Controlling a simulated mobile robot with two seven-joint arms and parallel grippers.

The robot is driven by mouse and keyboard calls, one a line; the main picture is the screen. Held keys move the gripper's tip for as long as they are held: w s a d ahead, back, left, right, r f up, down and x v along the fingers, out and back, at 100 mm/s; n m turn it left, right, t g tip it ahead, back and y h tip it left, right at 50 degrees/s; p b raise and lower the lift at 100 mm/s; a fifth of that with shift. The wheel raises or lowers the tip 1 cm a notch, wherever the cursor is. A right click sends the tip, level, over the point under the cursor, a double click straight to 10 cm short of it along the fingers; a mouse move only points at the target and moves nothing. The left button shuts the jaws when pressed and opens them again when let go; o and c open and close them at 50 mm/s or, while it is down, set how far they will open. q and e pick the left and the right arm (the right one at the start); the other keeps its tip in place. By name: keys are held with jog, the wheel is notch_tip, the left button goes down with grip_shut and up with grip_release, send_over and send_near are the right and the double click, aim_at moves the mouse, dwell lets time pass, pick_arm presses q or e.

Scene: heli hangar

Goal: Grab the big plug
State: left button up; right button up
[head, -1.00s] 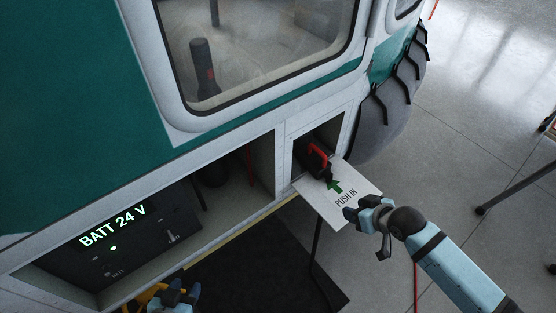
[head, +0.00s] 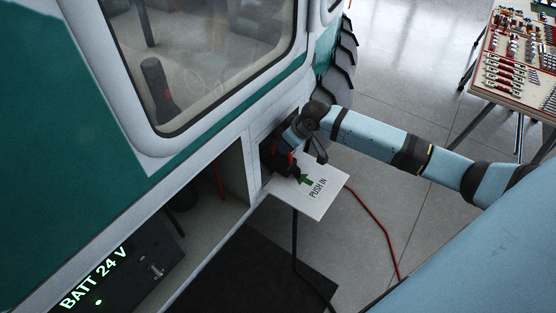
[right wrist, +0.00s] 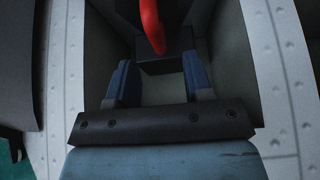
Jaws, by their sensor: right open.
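The big plug (head: 282,161) is black with a red handle and sits in the small compartment at the helicopter's side, partly hidden by my right gripper. In the right wrist view, the red handle (right wrist: 151,26) hangs in from the top, with a dark block behind it. My right gripper (head: 287,139) is at the compartment opening, by the plug. Its two blue fingers stand apart in the right wrist view (right wrist: 160,82), with nothing between the tips; the handle lies beyond them. My left gripper is out of view.
A white flap marked "PUSH IN" (head: 318,190) juts out below the compartment. A larger bay with the "BATT 24 V" box (head: 130,268) lies to the left. A red cable (head: 376,218) runs over the floor. A panel table (head: 515,75) stands at the far right.

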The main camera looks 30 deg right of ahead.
aim_at(279, 156)
jog(key=p+x, duration=0.1)
jog(key=x, duration=0.5)
jog(key=shift+w+f, duration=0.25)
jog(key=shift+r, duration=0.1)
grip_shut()
